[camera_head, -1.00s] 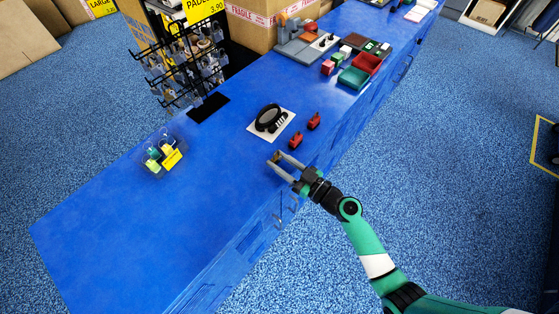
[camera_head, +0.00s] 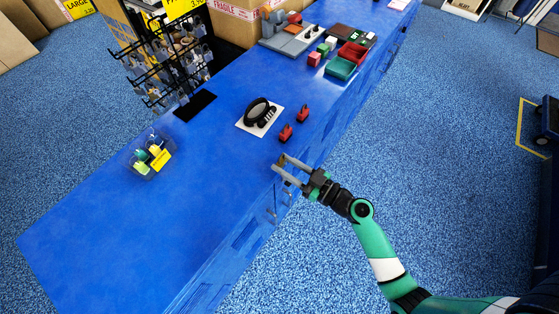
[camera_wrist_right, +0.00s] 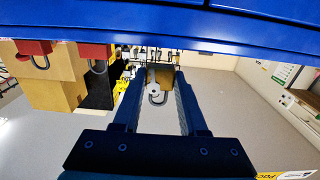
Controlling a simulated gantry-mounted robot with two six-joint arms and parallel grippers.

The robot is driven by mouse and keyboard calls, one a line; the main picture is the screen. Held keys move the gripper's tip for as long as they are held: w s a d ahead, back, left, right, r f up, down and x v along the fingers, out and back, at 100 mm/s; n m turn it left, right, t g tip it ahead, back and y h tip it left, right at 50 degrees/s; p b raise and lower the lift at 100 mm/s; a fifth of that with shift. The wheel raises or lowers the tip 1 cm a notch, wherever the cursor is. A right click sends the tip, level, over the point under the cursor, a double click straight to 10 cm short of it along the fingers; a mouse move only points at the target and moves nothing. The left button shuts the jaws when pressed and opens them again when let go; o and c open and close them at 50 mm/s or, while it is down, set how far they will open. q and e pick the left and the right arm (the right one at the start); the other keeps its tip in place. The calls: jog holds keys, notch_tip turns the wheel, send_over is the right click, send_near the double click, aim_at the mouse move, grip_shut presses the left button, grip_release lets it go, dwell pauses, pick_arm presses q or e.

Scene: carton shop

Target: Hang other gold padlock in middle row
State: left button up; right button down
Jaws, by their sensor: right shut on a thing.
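My right gripper (camera_head: 279,164) is over the counter's right edge, shut on a gold padlock (camera_wrist_right: 161,75). In the right wrist view the gold body sits between the fingertips with its grey shackle towards the palm. In the head view the padlock is small and mostly hidden by the fingers. A black wire rack (camera_head: 160,62) with rows of hooks stands at the upper left, with several grey and gold padlocks hanging on it. Which rows hold gold ones is too small to tell. My left gripper is not in view.
Two red padlocks (camera_head: 286,133) stand on the blue counter (camera_head: 110,225) near my gripper. A white card with a black coil (camera_head: 257,113) lies beyond them. A clear tray with yellow and green items (camera_head: 150,156) is at left. The counter's near part is clear.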

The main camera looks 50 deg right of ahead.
jog(key=shift+s+d+b, duration=0.2)
jog(key=shift+s+b, duration=0.15)
jog(key=shift+s, duration=1.45)
